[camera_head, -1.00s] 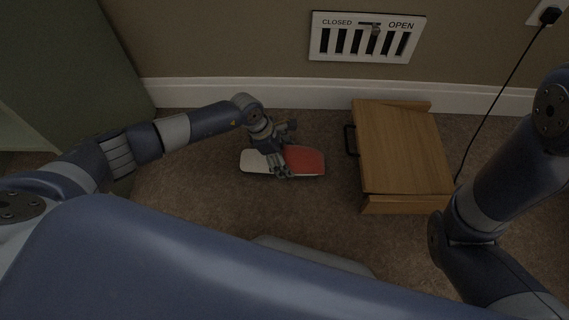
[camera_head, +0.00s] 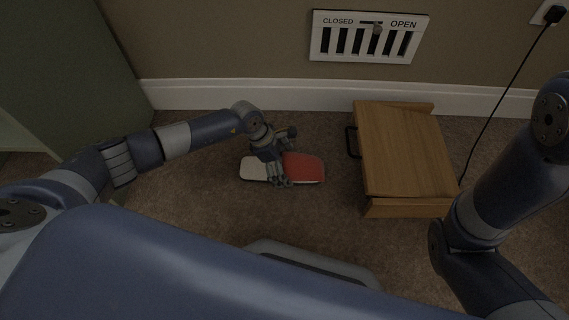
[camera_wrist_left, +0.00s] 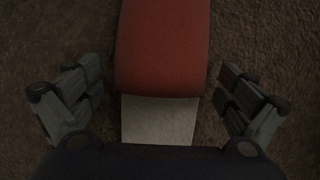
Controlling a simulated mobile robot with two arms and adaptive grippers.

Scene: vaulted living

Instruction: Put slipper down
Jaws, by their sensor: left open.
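The slipper (camera_head: 306,168), with a red upper and a whitish sole, lies on the carpet near the wall. Its red part points right in the head view. My left gripper (camera_head: 279,181) is just over its middle and hides part of it. In the left wrist view the slipper (camera_wrist_left: 162,50) runs between the fingers, with carpet visible on both sides. My left gripper (camera_wrist_left: 160,100) is open, its fingers apart from the slipper. My right arm shows at the right of the head view, but its gripper is out of the picture.
A wooden box (camera_head: 405,150) with a dark handle stands right of the slipper. A white vent (camera_head: 368,38) is on the wall above the skirting board (camera_head: 220,95). A black cable (camera_head: 497,98) hangs at the right. Carpet (camera_head: 200,210) is clear in front.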

